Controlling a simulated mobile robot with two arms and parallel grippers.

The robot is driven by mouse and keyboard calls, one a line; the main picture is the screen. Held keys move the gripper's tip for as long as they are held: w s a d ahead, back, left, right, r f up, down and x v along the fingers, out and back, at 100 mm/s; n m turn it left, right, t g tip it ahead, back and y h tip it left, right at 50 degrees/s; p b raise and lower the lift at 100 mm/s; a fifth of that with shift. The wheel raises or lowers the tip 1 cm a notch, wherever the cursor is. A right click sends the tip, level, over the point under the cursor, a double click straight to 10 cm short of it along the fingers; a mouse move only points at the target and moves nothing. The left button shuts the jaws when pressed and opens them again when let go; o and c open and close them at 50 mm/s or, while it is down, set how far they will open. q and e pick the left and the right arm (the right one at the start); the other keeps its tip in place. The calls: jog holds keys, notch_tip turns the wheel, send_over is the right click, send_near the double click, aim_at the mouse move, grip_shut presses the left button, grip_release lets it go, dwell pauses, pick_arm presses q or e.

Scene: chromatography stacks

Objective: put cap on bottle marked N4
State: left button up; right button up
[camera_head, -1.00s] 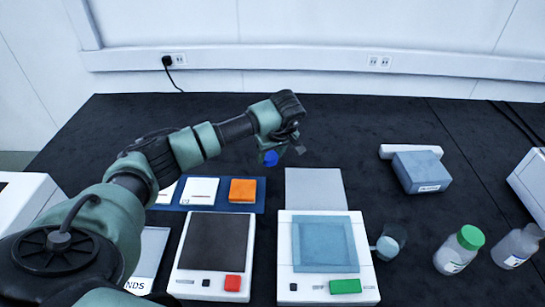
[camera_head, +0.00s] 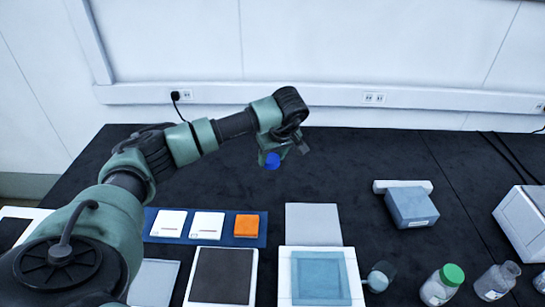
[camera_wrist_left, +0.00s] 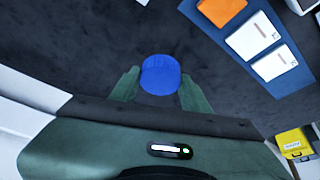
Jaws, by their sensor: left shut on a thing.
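A blue cap (camera_head: 272,160) is held in my left gripper (camera_head: 280,158), up in the air over the black table. In the left wrist view the blue cap (camera_wrist_left: 160,75) sits between the two fingers of my left gripper (camera_wrist_left: 160,88), which is shut on it. A clear bottle without a cap (camera_head: 495,281) stands at the lower right. A bottle with a green cap (camera_head: 441,284) stands to its left. I cannot read the marks on either bottle. My right gripper is not in view.
A blue mat (camera_head: 183,239) holds two white blocks and an orange block (camera_head: 247,225). A grey plate (camera_head: 313,224), a blue-grey box (camera_head: 411,208) and a small round vessel (camera_head: 379,277) are on the table. A white device (camera_head: 522,220) stands at the right edge.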

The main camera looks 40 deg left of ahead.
pick_arm(q)
jog(key=s+d+r+m+t+h, duration=0.1)
jog(key=s+d+r+m+h, duration=0.1)
jog(key=s+d+m, duration=0.4)
jog(key=s+d+r+m+t+h, duration=0.1)
jog(key=s+d+r+m, duration=0.4)
jog(key=d, duration=0.9)
jog(key=s+m+h, duration=0.1)
jog(key=s, duration=0.1)
jog(key=shift+s+d+r, duration=0.15)
jog(key=shift+s+d, duration=0.2)
